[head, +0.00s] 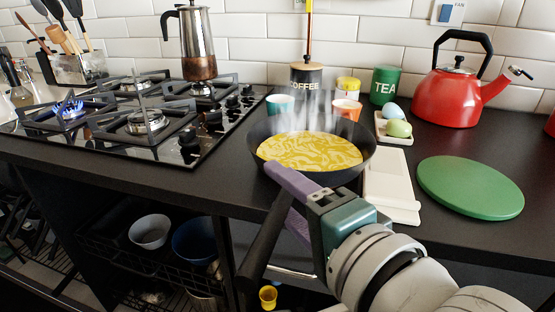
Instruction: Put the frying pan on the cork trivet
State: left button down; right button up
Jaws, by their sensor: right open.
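The black frying pan (364,163) is at the counter's front edge, right of the hob, with yellow, steaming food in it. Its dark handle (262,245) points toward me, past the counter edge. My right gripper (280,195) is open at the handle, near the pan's rim. Its purple fingers lie beside and partly behind the handle; I cannot tell whether they touch it. No cork-coloured trivet shows. A flat green oval piece (470,187) lies on the counter to the right; its material is unclear. My left gripper is out of view.
A white flat item (392,187) lies between the pan and the green oval. The red kettle (453,95), coffee jar (306,82), cups and a dish of eggs (394,134) stand behind. A left burner (70,112) has a blue flame. The moka pot (197,50) stands on the hob.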

jog(key=shift+s, duration=0.1)
jog(key=shift+s+d+r, duration=0.15)
jog(key=shift+s, duration=0.1)
jog(key=p+v, duration=0.3)
jog(key=v, duration=0.8)
jog(key=s+d+f+n+g+h, duration=0.6)
jog(key=s+d+n+g, duration=0.4)
jog(key=s+d+n, duration=0.1)
jog(key=s+n, duration=0.1)
jog(key=n, duration=0.1)
jog(key=shift+s+d+n+g, duration=0.25)
jog(key=shift+n+g, duration=0.15)
